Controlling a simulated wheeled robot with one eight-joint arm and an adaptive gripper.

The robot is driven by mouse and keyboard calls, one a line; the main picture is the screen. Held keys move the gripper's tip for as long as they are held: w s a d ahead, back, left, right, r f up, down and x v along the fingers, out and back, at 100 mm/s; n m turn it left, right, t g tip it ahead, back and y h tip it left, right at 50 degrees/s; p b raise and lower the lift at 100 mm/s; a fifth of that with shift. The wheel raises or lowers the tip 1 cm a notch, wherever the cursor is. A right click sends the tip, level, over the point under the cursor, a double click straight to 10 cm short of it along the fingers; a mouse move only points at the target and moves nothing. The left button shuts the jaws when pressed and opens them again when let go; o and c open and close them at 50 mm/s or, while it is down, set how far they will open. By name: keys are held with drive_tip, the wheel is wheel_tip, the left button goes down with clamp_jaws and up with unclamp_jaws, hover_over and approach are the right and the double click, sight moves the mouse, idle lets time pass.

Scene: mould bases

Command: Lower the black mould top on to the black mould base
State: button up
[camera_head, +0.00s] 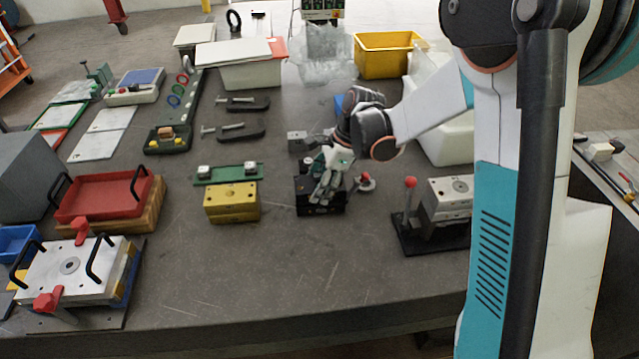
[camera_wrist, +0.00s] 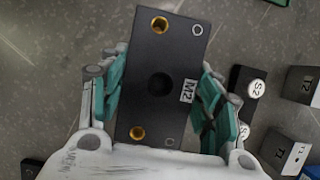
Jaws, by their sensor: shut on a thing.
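The black mould top (camera_wrist: 162,60) fills the middle of the wrist view, a dark rectangular block with two brass bushings, a centre hole and an "M2" label. My gripper (camera_wrist: 161,97) has its teal fingers on either side of it, shut on it. In the head view my gripper (camera_head: 328,180) comes down from above over black mould parts (camera_head: 318,207) at the table's middle. The black mould base is not clearly separate there. The wrist view does not show it under the top, so I cannot tell whether the two touch.
A yellow mould block (camera_head: 232,203) stands to the left with a green strip behind it. A red-knobbed fixture (camera_head: 430,222) with a metal block is to the right. Small blocks marked S2 (camera_wrist: 246,92), T2 (camera_wrist: 302,84) and T1 (camera_wrist: 286,152) lie close by.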

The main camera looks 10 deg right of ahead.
drive_tip(key=o, duration=1.8)
drive_tip(key=v, duration=1.2)
drive_tip(key=shift+s+d+r+n+t+h+b, duration=0.65)
drive_tip(key=shift+s+d+n+t, duration=0.6)
drive_tip(key=shift+s+n, duration=2.2)
drive_tip(key=shift+s+d+r+n+t+h+b, duration=0.4)
drive_tip(key=shift+s+d+n+t+h, duration=0.65)
drive_tip(key=shift+s+n, duration=2.4)
drive_tip(key=shift+s+d+r+n+t+h+b, duration=0.55)
drive_tip(key=shift+s+d+n+t, duration=1.2)
drive_tip(key=shift+s, duration=2.95)
drive_tip(key=shift+a+r+n+g, duration=0.15)
drive_tip(key=shift+a+n+g, duration=0.2)
drive_tip(key=shift+g, duration=0.1)
